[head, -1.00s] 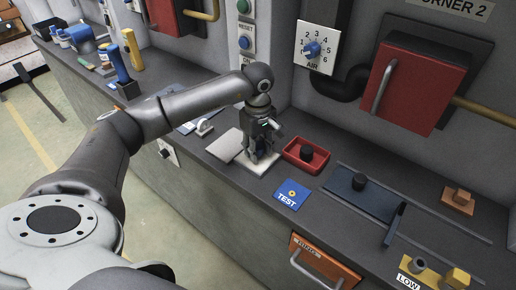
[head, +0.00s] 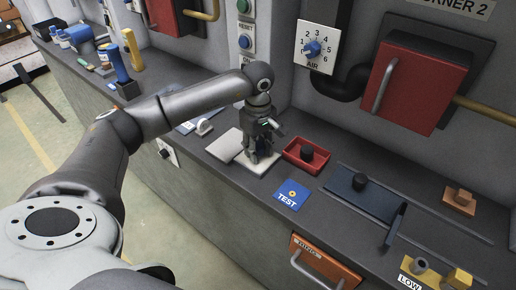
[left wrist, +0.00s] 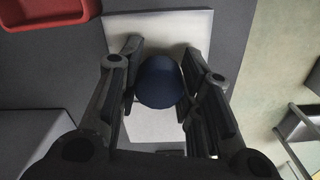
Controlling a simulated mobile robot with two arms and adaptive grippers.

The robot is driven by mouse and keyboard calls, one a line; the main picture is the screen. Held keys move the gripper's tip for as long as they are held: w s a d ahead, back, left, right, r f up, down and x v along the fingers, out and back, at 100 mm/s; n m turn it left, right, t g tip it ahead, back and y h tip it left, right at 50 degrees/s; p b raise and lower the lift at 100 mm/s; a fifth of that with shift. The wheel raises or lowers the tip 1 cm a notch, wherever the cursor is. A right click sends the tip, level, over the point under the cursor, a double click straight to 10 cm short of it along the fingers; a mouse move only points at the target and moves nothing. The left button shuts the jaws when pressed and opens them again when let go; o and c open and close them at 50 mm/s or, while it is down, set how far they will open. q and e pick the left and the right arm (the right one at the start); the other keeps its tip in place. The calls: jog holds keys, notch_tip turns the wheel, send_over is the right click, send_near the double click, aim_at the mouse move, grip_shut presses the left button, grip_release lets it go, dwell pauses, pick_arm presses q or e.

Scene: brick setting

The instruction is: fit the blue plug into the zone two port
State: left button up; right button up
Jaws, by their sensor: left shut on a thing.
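The blue plug (left wrist: 160,82) shows in the left wrist view as a dark blue rounded thing between the fingers, above a pale square plate (left wrist: 195,28). My left gripper (left wrist: 158,92) is shut on it. In the head view my left gripper (head: 258,154) points down over the pale plate (head: 266,169) on the bench, and its fingers largely hide the plug. I cannot tell whether the plug still touches the plate. No zone two label is readable, so I cannot tell which fitting is that port. My right gripper is out of view.
A red tray (head: 306,156) with a black knob stands just right of the gripper, and a blue TEST card (head: 291,195) lies in front. A grey flat block (head: 225,145) is left. The dark blue slide plate (head: 350,196) is farther right. The wall rises close behind.

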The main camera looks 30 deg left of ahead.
pick_arm(q)
jog(key=shift+f, duration=0.15)
jog(key=shift+f+b, duration=0.55)
jog(key=shift+r, duration=0.15)
jog(key=shift+r, duration=0.1)
jog(key=shift+r+p, duration=0.35)
jog(key=shift+r, duration=0.05)
jog(key=shift+f+b, duration=0.55)
jog(key=shift+b, duration=0.15)
dwell(0.6)
jog(key=o, duration=1.1)
jog(key=shift+o, duration=0.4)
